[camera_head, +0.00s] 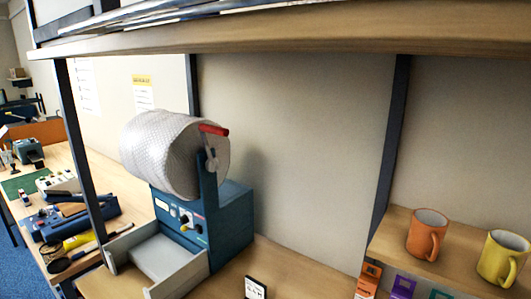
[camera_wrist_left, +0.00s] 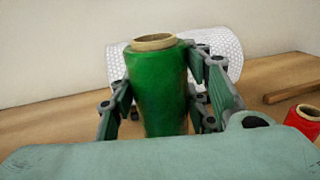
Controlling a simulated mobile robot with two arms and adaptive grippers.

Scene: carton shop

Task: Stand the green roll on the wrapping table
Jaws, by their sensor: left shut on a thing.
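The green roll (camera_wrist_left: 160,110) stands upright in the left wrist view, with its tan cardboard core showing at the top. My left gripper (camera_wrist_left: 163,82) is shut on it, one finger on each side. The roll's lower end is hidden behind my gripper's body, so I cannot tell whether it touches the wooden surface (camera_wrist_left: 50,118) behind it. The head view shows neither the green roll nor either gripper. A wooden tabletop (camera_head: 285,272) runs along the bottom of the head view; I cannot tell whether it is the wrapping table.
A bubble-wrap roll (camera_wrist_left: 222,62) lies behind the green roll. A red roll (camera_wrist_left: 304,120) and a wooden strip (camera_wrist_left: 290,92) are to the right. In the head view, a blue dispenser (camera_head: 228,225) carries a bubble-wrap roll (camera_head: 165,150). Orange (camera_head: 424,236) and yellow (camera_head: 497,262) mugs stand right.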

